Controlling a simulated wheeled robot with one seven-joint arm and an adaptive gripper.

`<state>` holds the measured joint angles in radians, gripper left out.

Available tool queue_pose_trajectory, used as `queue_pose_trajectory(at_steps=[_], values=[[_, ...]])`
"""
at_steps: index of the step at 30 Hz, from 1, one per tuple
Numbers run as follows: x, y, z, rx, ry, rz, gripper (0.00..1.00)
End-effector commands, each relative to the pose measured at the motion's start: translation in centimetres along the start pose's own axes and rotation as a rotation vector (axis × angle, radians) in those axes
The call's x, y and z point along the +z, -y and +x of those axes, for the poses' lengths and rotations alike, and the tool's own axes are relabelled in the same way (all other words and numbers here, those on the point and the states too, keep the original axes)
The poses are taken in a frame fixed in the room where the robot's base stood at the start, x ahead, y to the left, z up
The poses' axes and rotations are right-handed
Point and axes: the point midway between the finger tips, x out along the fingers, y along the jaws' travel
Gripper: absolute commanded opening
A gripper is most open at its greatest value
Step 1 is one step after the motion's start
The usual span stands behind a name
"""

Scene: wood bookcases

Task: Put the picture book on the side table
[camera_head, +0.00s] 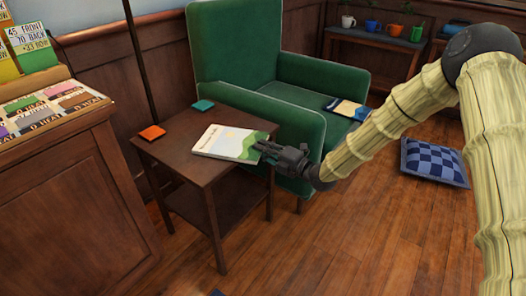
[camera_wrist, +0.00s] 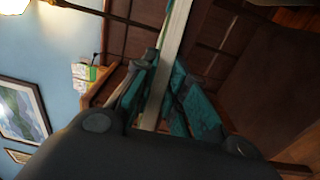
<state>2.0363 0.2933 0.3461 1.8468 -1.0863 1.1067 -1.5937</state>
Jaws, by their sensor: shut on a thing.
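The picture book (camera_head: 226,142), with a pale cover showing a green and blue landscape, lies flat over the top of the dark wood side table (camera_head: 183,172). My gripper (camera_head: 266,151) is shut on the book's right edge, at the armchair side of the table. I cannot tell whether the book touches the tabletop or hangs just above it. In the wrist view, the book (camera_wrist: 170,58) shows edge-on as a pale strip between the fingers (camera_wrist: 156,95). The fingers hide part of the book's edge.
An orange coaster (camera_head: 152,132) and a teal coaster (camera_head: 203,105) lie on the tabletop. A green armchair (camera_head: 238,50) stands close behind, with another book (camera_head: 349,107) on its seat. A wooden display counter (camera_head: 70,190) stands at left. A checked cushion (camera_head: 433,162) lies on the floor.

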Motion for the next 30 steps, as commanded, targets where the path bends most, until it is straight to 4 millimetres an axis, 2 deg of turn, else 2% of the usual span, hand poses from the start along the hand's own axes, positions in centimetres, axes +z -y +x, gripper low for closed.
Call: queue_pose_trajectory(at_steps=[9,10,13,25,30], values=[[0.0,0.2,0.0,0.001,0.000,-0.001,0.00],[0.0,0.1,0.0,0.001,0.000,-0.001,0.18],[0.0,0.1,0.0,0.001,0.000,-0.001,0.36],[0.0,-0.4,0.0,0.001,0.000,-0.001,0.36],[0.1,-0.3,-2.1,-0.002,0.000,-0.001,0.36]])
